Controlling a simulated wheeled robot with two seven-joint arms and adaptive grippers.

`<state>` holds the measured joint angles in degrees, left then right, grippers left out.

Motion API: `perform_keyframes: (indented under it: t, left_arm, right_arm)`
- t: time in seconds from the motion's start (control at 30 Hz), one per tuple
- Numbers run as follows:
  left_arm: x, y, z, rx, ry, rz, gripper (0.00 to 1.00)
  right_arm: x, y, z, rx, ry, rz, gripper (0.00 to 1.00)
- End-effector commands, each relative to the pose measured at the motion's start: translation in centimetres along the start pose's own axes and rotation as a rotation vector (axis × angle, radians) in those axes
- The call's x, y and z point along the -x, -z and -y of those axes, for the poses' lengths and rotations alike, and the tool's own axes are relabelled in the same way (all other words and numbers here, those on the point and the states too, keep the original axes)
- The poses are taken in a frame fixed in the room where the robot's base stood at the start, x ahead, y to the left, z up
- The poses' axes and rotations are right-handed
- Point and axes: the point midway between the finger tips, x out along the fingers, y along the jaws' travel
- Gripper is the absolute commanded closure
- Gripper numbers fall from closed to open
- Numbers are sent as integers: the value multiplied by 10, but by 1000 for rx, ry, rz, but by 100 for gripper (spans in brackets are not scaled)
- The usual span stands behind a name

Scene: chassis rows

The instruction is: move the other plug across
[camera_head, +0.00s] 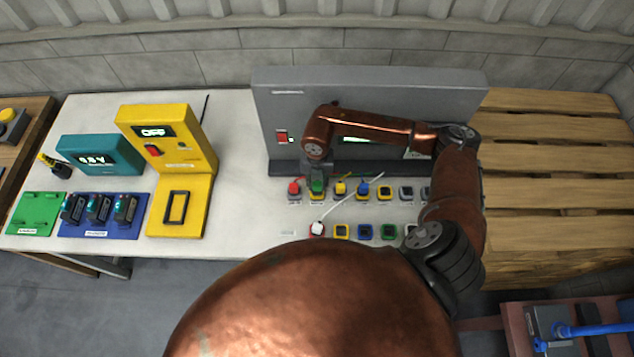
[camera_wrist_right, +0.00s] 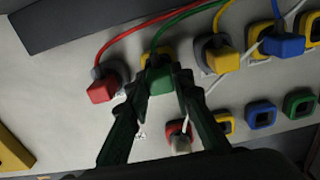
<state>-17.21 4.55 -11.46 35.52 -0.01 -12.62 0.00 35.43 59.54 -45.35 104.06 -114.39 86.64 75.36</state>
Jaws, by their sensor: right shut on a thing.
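My right gripper (camera_head: 317,170) reaches down over the upper socket row, and its two fingers (camera_wrist_right: 162,88) are shut on the green plug (camera_wrist_right: 160,79). The green plug also shows in the head view (camera_head: 316,187), at a yellow-rimmed socket; I cannot tell whether it is fully seated. To its left is the red plug (camera_head: 293,187); to its right are the yellow plug (camera_head: 340,188) and blue plug (camera_head: 362,189), all in the upper row. A white plug (camera_head: 317,228) sits in the red socket of the lower row. My left gripper is out of view.
Yellow (camera_head: 342,232), blue (camera_head: 365,232) and green (camera_head: 388,232) lower sockets look empty. Coloured cables run behind the plugs, and a white cable crosses between the rows. A grey panel (camera_head: 275,110) stands behind. A yellow tester (camera_head: 185,140) stands left.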

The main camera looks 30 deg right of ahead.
Motion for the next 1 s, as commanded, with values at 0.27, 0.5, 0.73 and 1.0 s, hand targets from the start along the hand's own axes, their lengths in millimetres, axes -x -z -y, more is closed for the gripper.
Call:
perform_keyframes:
  t: [0.27,0.5,0.73,1.0]
  left_arm:
    - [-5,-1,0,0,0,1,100]
    - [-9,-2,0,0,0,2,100]
    - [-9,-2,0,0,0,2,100]
    - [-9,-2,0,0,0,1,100]
  right_arm:
    - [-8,0,0,0,0,0,100]
    - [-13,0,0,0,0,0,100]
    - [-13,0,0,0,0,0,67]
    - [-13,0,0,0,0,0,59]
